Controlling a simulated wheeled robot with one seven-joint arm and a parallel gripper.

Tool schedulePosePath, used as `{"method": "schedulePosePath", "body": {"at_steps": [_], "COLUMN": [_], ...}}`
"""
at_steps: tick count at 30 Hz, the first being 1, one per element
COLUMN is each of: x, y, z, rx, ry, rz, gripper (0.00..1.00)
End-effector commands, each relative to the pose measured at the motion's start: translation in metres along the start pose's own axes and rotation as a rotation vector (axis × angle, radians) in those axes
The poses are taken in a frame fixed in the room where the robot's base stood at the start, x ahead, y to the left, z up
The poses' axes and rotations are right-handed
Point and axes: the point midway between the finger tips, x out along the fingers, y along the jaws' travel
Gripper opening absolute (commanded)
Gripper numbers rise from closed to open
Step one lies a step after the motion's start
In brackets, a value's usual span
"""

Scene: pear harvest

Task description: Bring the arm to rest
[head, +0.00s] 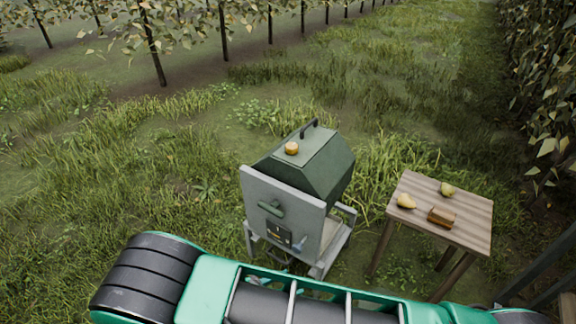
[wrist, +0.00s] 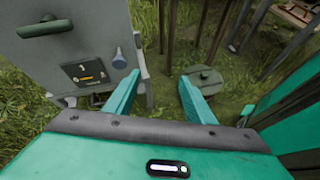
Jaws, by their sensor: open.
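My gripper (wrist: 158,98) shows in the wrist view with its two teal fingers spread apart and nothing between them. It is to the right of the grey front panel of a green and grey machine (wrist: 80,40). Grass and a dark flat object (wrist: 205,80) show beyond the fingers. In the head view my teal and black arm crosses the bottom edge, and the gripper cannot be made out there.
The machine (head: 283,190) stands on grass with a small orange-yellow object (head: 291,148) on its roof. A wooden table (head: 470,208) at right holds two yellowish pears (head: 406,201) (head: 447,190) and a brown block (head: 441,217). Trees line the back left; foliage borders the right.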

Motion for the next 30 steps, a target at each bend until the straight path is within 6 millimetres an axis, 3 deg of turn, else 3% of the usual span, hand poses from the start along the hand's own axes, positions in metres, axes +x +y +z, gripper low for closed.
{"method": "schedulePosePath", "body": {"at_steps": [6,14,23,30], "x": [0.018,0.046,0.073,0.083], "y": [0.014,0.009,-0.031,-0.083], "z": [0.071,0.172,0.283,0.361], "rx": [0.228,0.552,0.928,1.231], "ry": [0.058,0.115,0.149,0.157], "rz": [-0.179,-0.425,-0.695,-0.894], "gripper": [0.50,0.50,0.50,0.50]}}
